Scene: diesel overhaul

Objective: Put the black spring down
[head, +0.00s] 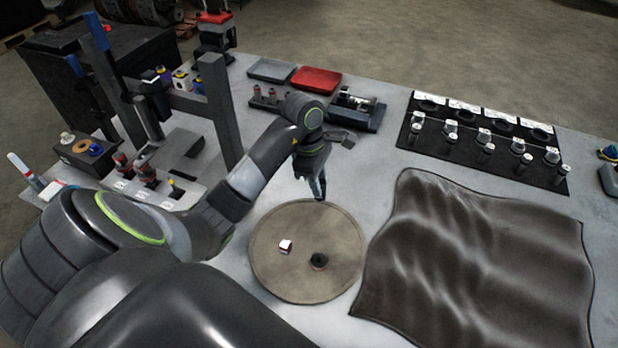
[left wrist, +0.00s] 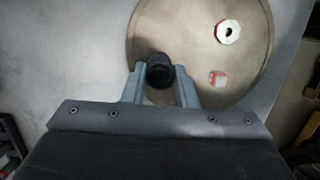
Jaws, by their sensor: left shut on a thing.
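My left gripper (head: 318,190) points down over the far edge of the round tan disc (head: 270,278). In the left wrist view, the gripper (left wrist: 161,82) is shut on the black spring (left wrist: 160,70), which sits between its fingertips. There the spring appears over the disc (left wrist: 185,22), near its left edge. I cannot tell whether the spring touches the disc. In the head view the spring cannot be made out against the dark fingers. My right gripper is not in view.
Behind are a red tray (head: 316,80) and a black rack (head: 480,150). A press frame (head: 215,110) stands left.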

